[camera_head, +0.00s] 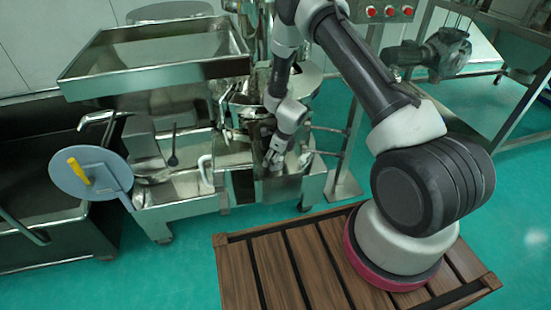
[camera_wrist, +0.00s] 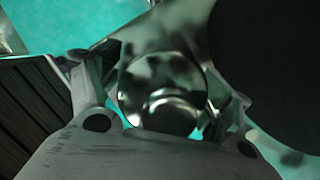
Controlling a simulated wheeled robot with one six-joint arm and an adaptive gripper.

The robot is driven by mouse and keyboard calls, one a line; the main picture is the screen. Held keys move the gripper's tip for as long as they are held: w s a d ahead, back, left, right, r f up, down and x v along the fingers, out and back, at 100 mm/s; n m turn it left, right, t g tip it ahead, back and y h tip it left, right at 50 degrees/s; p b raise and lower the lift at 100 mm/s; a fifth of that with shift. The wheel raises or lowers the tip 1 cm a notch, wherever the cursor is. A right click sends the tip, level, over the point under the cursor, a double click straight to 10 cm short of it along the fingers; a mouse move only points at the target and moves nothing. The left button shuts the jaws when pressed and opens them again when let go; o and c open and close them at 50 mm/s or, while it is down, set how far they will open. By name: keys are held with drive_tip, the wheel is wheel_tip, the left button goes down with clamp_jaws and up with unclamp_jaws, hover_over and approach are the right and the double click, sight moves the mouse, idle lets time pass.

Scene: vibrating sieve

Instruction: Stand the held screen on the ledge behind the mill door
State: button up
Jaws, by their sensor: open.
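My gripper (camera_head: 273,160) is at the front right of the steel mill (camera_head: 240,135), low inside its frame. In the wrist view its two fingers stand apart on either side of a round, shiny metal part (camera_wrist: 162,92). I see no clear grip on that part, and cannot tell whether it is the screen or part of the mill. I cannot make out a separate screen in either view. A round grey disc with a yellow handle (camera_head: 90,172) sits at the left; I cannot tell whether it is the mill door. The ledge cannot be picked out.
A wide steel tray (camera_head: 155,75) overhangs the mill's left side. A white curved handle (camera_head: 205,168) and a dark spoon-like tool (camera_head: 172,150) are at its front. A large dark round shape (camera_wrist: 270,60) fills the wrist view's upper right. Green floor (camera_head: 180,270) is clear in front.

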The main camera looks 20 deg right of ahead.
drive_tip(key=v, duration=1.2)
